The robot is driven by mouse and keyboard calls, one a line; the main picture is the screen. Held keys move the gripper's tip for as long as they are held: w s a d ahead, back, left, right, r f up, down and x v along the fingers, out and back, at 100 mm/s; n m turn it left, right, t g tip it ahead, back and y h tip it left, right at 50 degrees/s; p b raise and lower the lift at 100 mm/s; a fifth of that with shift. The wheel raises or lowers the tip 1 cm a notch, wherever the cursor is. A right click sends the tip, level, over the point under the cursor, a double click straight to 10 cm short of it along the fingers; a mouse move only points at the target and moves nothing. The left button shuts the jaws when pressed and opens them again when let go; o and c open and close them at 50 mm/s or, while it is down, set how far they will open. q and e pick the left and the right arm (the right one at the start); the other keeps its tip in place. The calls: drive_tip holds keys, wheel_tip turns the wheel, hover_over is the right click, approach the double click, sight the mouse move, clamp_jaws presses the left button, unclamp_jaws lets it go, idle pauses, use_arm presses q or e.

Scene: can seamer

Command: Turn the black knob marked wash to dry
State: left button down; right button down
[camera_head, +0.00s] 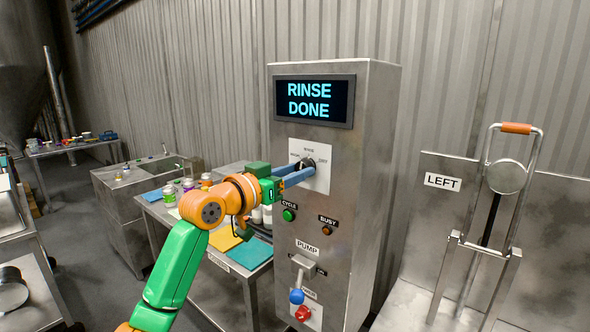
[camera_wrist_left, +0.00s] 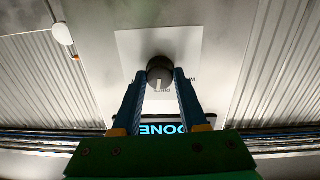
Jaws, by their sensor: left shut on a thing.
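The black knob (camera_head: 305,163) sits on a white dial plate (camera_head: 320,180) on the front of the steel cabinet (camera_head: 350,210), below the screen (camera_head: 314,100), which reads "RINSE DONE". The small labels around the knob are hard to read. My left gripper (camera_head: 298,174) reaches it from the left with blue fingers. In the left wrist view my left gripper (camera_wrist_left: 159,82) has a finger on each side of the round knob (camera_wrist_left: 160,68), shut on it. The white pointer line on the knob points toward the screen side. My right gripper is not in view.
A lever frame (camera_head: 508,180) stands right. A table with colored mats (camera_head: 250,254) stands behind my arm.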

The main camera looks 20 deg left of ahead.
use_arm(q)
drive_tip(key=m+p, duration=0.2)
drive_tip(key=m, duration=0.3)
drive_tip(key=shift+r, duration=0.15)
drive_tip(key=shift+m+p, duration=1.1)
drive_tip(key=shift+m, duration=1.2)
drive_tip(key=shift+c, duration=2.2)
unclamp_jaws()
drive_tip(key=b+v, duration=0.4)
drive_tip(key=v, duration=0.3)
